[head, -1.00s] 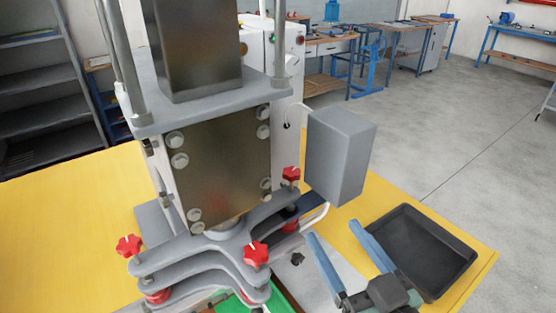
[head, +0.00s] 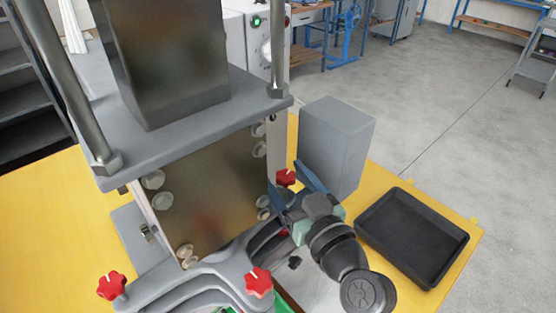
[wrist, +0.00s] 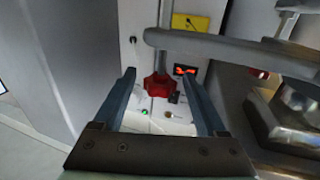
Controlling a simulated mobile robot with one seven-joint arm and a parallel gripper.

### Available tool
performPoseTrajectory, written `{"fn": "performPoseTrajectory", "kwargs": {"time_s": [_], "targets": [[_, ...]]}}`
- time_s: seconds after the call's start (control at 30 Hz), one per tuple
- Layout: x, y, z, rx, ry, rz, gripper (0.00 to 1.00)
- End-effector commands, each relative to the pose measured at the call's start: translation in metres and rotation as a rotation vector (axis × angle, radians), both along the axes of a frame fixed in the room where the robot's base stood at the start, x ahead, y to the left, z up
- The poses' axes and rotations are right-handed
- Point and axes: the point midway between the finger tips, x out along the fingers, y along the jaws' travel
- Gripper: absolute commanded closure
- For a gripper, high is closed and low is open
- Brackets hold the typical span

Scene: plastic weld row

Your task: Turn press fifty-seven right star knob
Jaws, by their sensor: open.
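The press carries red star knobs. One (head: 286,178) is at the back right, beside the grey box. One (head: 258,281) is at the front and one (head: 112,285) at the left. My gripper (head: 285,181) is open at the back right knob, with one blue finger to each side of it in the picture. In the wrist view the red knob (wrist: 158,86) shows between the two open fingers (wrist: 158,75), with a gap on both sides. The knob's lower part is hidden by my gripper in the head view.
The grey box (head: 335,145) stands close behind my gripper. A black tray (head: 453,255) lies on the yellow table (head: 50,205) at right. The press's steel column (head: 275,50) and grey plate (head: 180,125) rise at left.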

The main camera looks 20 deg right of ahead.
Motion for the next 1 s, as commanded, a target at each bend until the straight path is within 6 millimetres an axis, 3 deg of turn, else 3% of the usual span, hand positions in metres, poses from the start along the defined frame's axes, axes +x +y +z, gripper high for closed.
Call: {"fn": "performPoseTrajectory", "kwargs": {"time_s": [0.2,0.57,1.0], "targets": [[0.025,0.002,0.001,-0.001,0.0,0.001,0.26],[0.03,0.003,0.0,-0.001,0.0,0.0,0.26],[0.03,0.003,0.0,-0.001,0.0,0.0,1.0]]}}
